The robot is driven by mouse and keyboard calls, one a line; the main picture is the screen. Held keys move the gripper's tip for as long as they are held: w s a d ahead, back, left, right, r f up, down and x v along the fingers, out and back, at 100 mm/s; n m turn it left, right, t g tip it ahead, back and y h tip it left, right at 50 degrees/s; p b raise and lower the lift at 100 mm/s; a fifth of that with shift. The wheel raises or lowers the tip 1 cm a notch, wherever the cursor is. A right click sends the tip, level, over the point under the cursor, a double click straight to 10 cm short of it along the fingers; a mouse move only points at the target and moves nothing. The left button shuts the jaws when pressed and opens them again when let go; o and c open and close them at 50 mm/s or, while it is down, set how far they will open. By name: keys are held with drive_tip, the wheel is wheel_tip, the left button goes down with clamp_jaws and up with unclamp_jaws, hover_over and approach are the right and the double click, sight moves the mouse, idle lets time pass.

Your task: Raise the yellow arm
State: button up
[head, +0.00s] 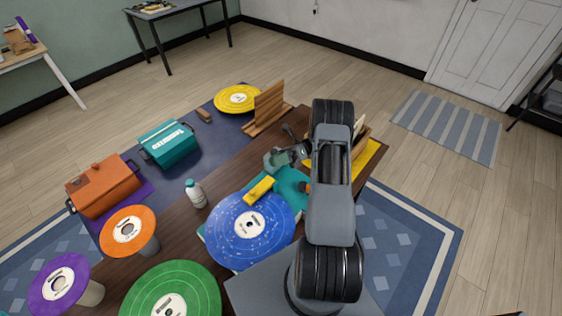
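The record lies on a teal record player (291,184), which my own arm partly covers. My gripper (278,162) is just above and right of the yellow arm in the picture, over the far side of the player. Its fingers are small and partly hidden, so I cannot tell whether they are open or touch anything.
Green (172,292), purple (60,284) and orange (128,231) records stand at the left and front. Orange (104,187) and teal (168,143) cases, a yellow record (237,99) and a wooden rack (268,106) stand farther back.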

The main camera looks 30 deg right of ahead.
drive_tip(key=shift+o, duration=1.2)
drive_tip(key=shift+w+f, duration=0.1)
